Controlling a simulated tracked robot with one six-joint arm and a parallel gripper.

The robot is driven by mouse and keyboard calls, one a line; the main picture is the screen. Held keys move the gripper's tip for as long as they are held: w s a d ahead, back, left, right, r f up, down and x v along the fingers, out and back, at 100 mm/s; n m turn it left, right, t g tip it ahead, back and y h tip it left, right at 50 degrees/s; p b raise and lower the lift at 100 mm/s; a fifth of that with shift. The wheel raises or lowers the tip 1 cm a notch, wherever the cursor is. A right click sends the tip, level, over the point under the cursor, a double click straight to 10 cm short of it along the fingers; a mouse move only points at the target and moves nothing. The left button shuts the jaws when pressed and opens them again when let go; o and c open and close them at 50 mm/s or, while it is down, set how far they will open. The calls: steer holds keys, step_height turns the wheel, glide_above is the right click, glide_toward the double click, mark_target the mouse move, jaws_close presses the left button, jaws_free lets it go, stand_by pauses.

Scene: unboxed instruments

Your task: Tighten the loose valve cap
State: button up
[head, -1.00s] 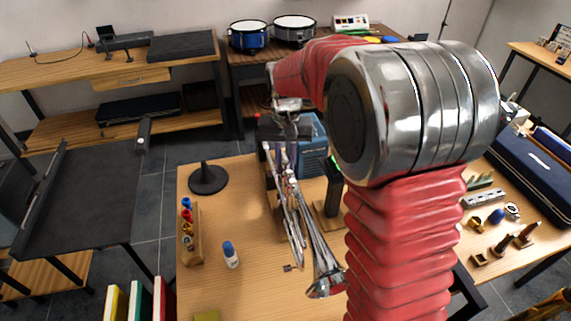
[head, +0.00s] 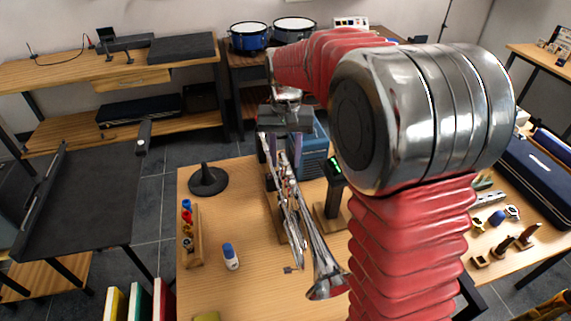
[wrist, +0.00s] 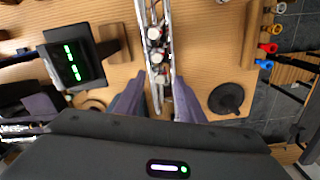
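A silver trumpet (head: 293,215) lies on the wooden table, bell toward the front; it also shows in the wrist view (wrist: 152,12). In the wrist view three valve tops are lined up: a far one (wrist: 155,33), a middle one (wrist: 158,57) and a near one (wrist: 163,79). I cannot tell which cap is loose. My gripper (wrist: 160,80) is open, its two purple-grey fingers on either side of the near valve with gaps visible. In the head view my gripper (head: 283,150) is over the trumpet's far end. Its height above the cap is unclear.
A stand with a green display (head: 335,168) is close on the trumpet's right. A black round-based stand (head: 208,180), a wooden rack of coloured pieces (head: 192,240) and a blue-capped bottle (head: 230,257) are on the left. The table's left front is mostly clear.

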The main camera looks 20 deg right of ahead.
step_height(320, 180, up, 10)
steer(key=shift+r, duration=0.15)
stand_by(0.5)
steer(key=s+f+n+t, duration=0.3)
steer(key=s+t, duration=0.2)
steer(key=s, duration=2)
steer(key=shift+f+t, duration=0.15)
steer(key=shift+t, duration=0.15)
